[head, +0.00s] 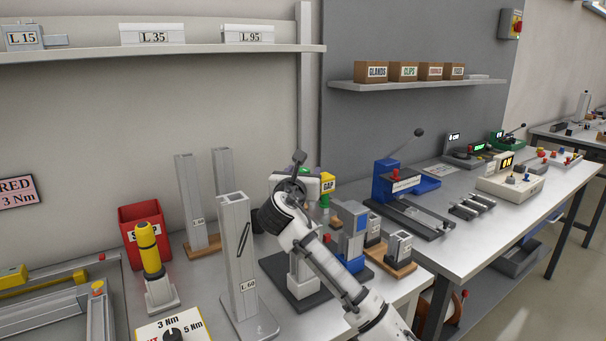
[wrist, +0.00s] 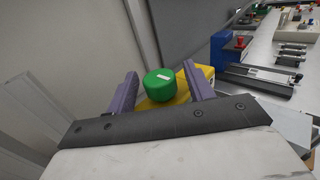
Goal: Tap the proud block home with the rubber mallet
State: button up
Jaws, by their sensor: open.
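My gripper (wrist: 160,73) is open, with its two purple fingers spread apart. In the wrist view a green round cap (wrist: 160,88) with a white mark shows between the fingers, and I cannot tell whether they touch it. A yellow block (wrist: 203,78) shows behind it, partly hidden by the right finger. In the head view my gripper (head: 301,170) is above the back of the near bench, beside a yellow block marked GAP (head: 327,184). I cannot make out the rubber mallet for certain. A blue and grey fixture (head: 351,226) stands on the bench, but no proud block can be told apart.
A tall grey post marked L60 (head: 238,260) stands left of my arm, with other posts behind. A red bin (head: 143,222) and a yellow-handled tool in a stand (head: 150,255) are further left. A blue press (head: 400,178) stands on the right bench. A shelf runs above.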

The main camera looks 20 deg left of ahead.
jog(key=s+b, duration=0.1)
jog(key=s, duration=0.6)
jog(key=shift+s+d+b, duration=0.15)
jog(key=shift+d+b, duration=0.25)
jog(key=shift+d, duration=0.05)
jog(key=shift+c, duration=0.2)
